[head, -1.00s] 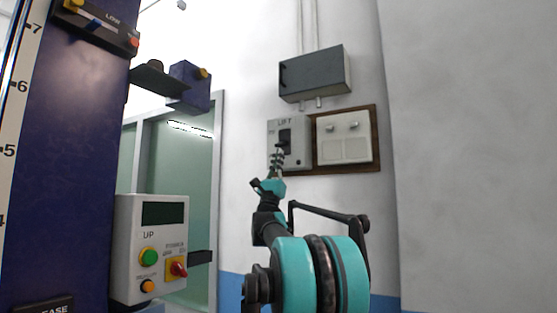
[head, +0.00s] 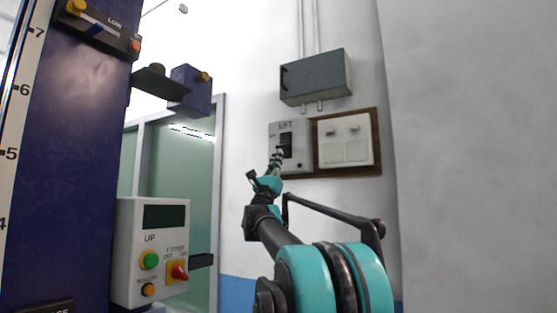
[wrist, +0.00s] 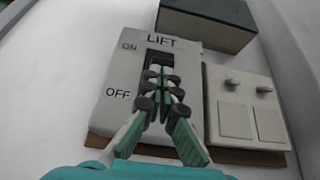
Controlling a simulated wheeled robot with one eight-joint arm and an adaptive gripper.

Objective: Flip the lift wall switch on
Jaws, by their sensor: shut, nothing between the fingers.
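The lift wall switch is a grey box (head: 301,158) marked LIFT, mounted on a wooden board. In the wrist view the switch box (wrist: 121,82) shows ON at the upper left and OFF below it, beside a dark slot (wrist: 161,57). My gripper (head: 278,152) is shut and empty, with its tips in front of the slot. In the wrist view my gripper (wrist: 160,72) covers the lower part of the slot and hides the lever, so I cannot tell its position or whether the tips touch it.
A white double switch panel (head: 345,142) sits right of the lift switch on the same board (head: 377,140). A dark grey box (head: 316,77) hangs above. A blue lift column (head: 70,160) with a control box (head: 151,250) stands at left.

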